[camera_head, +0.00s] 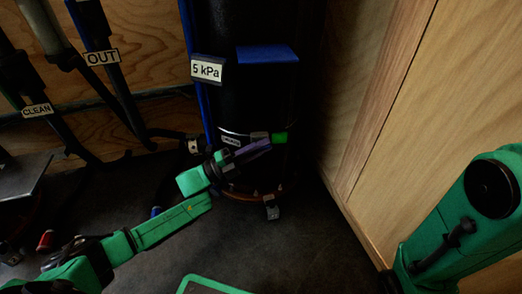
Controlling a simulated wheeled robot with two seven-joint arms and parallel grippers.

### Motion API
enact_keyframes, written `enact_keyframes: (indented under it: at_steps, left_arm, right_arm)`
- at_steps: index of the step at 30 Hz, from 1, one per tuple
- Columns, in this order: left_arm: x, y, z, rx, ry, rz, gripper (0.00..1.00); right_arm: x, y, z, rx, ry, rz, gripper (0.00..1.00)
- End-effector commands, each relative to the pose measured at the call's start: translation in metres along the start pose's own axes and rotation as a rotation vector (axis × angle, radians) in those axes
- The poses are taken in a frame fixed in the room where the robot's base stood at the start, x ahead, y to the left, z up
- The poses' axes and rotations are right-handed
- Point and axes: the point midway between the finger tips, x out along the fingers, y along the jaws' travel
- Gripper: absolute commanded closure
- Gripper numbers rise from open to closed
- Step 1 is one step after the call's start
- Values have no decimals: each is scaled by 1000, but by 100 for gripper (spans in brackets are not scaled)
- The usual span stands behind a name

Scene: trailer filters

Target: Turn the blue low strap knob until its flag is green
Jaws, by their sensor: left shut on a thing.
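A black upright cylinder (260,100) stands near the middle. Low on it is a band with a small white label (231,140), its text too small to read. My left gripper (256,148) reaches in from the lower left, in front of the band just below the flag. It is shut at the spot where a bluish-purple piece shows, which I take to be the blue low strap knob; the fingers hide most of it. My right gripper is out of view; only my right arm shows at the lower right.
A blue plate (267,54) and a "5 kPa" sign (207,69) are higher on the cylinder. Hoses with "OUT" (102,57) and "CLEAN" (37,110) tags run at the left. A wooden wall (430,110) stands close on the right.

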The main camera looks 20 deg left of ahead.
Motion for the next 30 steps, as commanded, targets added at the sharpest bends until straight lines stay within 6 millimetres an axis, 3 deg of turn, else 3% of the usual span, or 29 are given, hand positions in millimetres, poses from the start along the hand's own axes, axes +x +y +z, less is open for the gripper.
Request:
enact_keyframes:
  at_steps: [10,11,12,13,23,26,30]
  left_arm:
    - [-1,1,1,-1,-3,0,100]
    - [-1,1,1,-1,-3,0,77]
    - [-1,1,1,-1,-3,0,62]
    - [-1,1,1,-1,-3,0,55]
    - [-2,0,0,-1,-2,-1,55]
    - [-13,-2,1,-2,-4,1,55]
    - [-48,-4,1,-5,-6,5,55]
  right_arm:
    - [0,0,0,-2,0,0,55]
    - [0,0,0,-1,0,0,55]
    - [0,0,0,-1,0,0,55]
    - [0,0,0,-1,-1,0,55]
    - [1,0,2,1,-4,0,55]
    - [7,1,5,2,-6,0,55]
    - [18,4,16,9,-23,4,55]
